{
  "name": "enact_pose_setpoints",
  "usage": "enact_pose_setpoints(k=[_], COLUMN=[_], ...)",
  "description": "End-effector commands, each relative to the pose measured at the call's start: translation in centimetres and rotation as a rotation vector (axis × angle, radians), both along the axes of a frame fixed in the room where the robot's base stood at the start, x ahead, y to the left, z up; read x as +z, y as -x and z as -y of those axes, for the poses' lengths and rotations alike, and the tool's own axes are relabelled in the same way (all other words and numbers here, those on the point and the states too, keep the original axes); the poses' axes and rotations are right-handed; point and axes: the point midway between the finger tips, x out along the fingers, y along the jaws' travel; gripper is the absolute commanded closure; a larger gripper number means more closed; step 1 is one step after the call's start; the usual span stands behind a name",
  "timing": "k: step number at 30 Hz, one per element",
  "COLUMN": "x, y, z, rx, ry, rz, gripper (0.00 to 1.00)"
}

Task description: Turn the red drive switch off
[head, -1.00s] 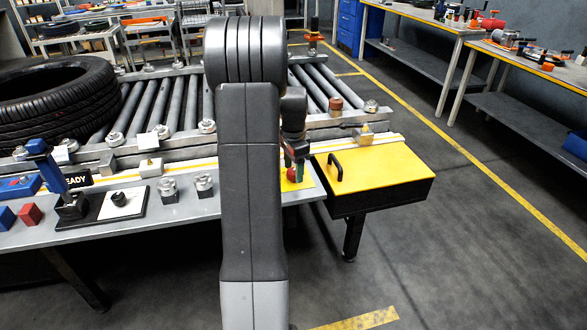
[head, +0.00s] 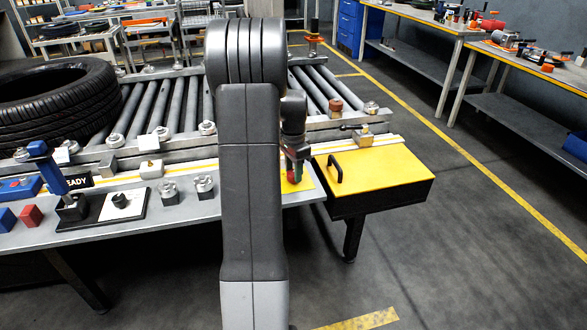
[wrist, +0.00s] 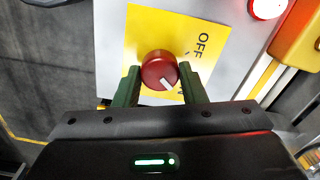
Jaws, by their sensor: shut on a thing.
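The red drive switch (wrist: 159,70) is a round red knob on a yellow plate (wrist: 147,32) with black lettering. Its white mark points to the lower right in the wrist view, away from the OFF label (wrist: 201,45) and towards a second label mostly hidden by a finger. My gripper (wrist: 160,88) has its two green fingers on either side of the knob and is shut on it. In the head view my gripper (head: 294,172) is low over the yellow plate, and the knob shows only partly between the fingers.
A yellow-topped box (head: 385,178) with a black handle (head: 335,172) stands just right of the switch. The roller conveyor (head: 185,105) carries a tyre (head: 60,105) at left. A red-rimmed button (wrist: 266,8) is near the plate. Open floor lies at right.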

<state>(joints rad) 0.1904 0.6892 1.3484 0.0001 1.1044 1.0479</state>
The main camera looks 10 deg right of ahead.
Motion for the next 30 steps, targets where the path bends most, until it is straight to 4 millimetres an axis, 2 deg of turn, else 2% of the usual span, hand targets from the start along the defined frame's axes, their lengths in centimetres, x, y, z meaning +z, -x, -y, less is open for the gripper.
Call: enact_pose_setpoints(k=[30], x=[0.19], y=[-0.08], z=[-0.02], rx=[0.928], ry=[0.001], rz=[0.002], gripper=[0.85])
